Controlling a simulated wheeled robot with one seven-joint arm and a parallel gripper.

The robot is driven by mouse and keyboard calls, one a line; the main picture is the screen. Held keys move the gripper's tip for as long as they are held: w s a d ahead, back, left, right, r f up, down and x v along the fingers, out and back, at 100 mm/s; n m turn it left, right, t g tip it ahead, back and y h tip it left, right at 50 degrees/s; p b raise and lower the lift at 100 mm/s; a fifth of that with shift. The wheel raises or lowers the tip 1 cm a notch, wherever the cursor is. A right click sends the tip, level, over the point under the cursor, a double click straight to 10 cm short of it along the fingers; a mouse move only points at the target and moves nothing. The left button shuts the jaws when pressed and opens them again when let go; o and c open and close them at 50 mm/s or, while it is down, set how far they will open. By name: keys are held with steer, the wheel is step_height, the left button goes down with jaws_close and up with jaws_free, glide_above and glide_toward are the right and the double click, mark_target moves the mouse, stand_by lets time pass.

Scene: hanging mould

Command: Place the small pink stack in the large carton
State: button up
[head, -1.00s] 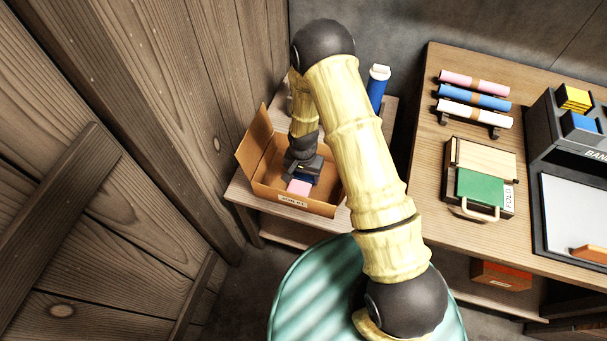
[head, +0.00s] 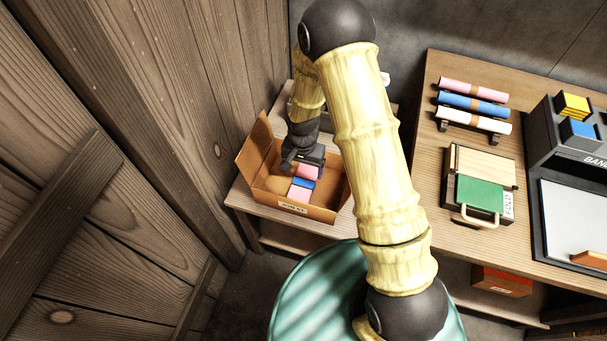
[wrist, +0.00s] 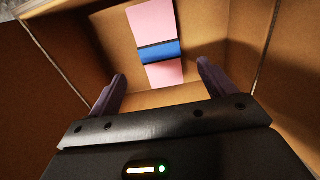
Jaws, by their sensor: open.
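The small pink stack (head: 298,195) has a blue band around its middle. It lies inside the large carton (head: 296,208), on its floor, and also shows in the wrist view (wrist: 152,22). The carton is open brown cardboard with a raised flap at the left and a white label on its front wall. My gripper (head: 303,168) is above the stack inside the carton's outline. In the wrist view its two dark fingers (wrist: 162,76) stand apart with nothing between them, and the stack lies beyond them. The gripper hides part of the carton's back in the head view.
The carton stands on a small wooden table beside a plank wall (head: 160,100). To the right is a workbench (head: 430,190) with pink, blue and white rolls (head: 474,106), a green folding board (head: 478,192) and a dark banding station (head: 570,130). My arm hides much between them.

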step_height(320, 180, up, 4)
steer(key=shift+f, duration=0.1)
stand_by(0.7)
steer(key=s+d+r+n+t, duration=0.1)
steer(key=s+d+r+n, duration=0.1)
steer(key=s+d+r, duration=0.4)
steer(key=s+d+r+n+t, duration=0.1)
steer(key=s+d+r, duration=0.5)
steer(key=r, duration=0.6)
steer(key=shift+s+d+r+n+t, duration=0.3)
steer(key=shift+d+n, duration=0.2)
steer(key=shift+d, duration=0.35)
steer(key=shift+c, duration=0.2)
